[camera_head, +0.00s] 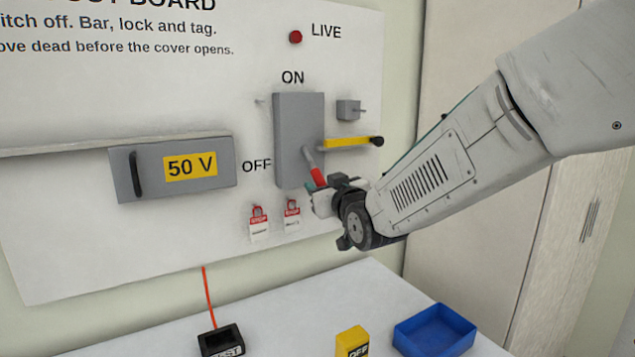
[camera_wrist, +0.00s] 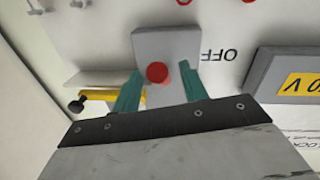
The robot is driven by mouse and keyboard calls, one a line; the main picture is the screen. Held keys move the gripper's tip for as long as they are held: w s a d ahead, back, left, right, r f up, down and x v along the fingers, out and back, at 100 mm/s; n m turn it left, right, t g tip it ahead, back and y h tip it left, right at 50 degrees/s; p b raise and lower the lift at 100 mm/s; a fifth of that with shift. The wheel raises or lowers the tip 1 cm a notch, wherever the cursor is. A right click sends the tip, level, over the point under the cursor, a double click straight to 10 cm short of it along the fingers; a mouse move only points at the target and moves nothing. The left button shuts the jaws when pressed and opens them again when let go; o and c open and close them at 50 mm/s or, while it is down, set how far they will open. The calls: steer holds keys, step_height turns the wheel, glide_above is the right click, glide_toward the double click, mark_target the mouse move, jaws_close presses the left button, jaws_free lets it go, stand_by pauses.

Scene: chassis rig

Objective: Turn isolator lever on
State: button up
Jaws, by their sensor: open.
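The isolator is a grey box (camera_head: 298,120) on the white board, with ON above it and OFF to its left. Its lever (camera_head: 317,174) has a red grip and points down and to the right from the box's lower part. My gripper (camera_head: 325,192) is at the red end of the lever, partly hiding it. In the wrist view, the red lever end (camera_wrist: 157,73) shows between my two teal fingers (camera_wrist: 160,90), which are apart on either side of it. I cannot tell whether either finger touches it.
A yellow bar (camera_head: 348,142) with a black knob sticks out right of the isolator. Two red-and-white tags (camera_head: 259,222) hang below it. A grey 50 V box (camera_head: 175,168) is at left. A blue tray (camera_head: 436,330), a yellow block (camera_head: 352,340) and a black test holder (camera_head: 221,341) stand on the table.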

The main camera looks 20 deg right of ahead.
mark_target(317, 181)
steer(key=shift+w+a, duration=0.15)
steer(key=shift+w, duration=1.7)
jaws_close()
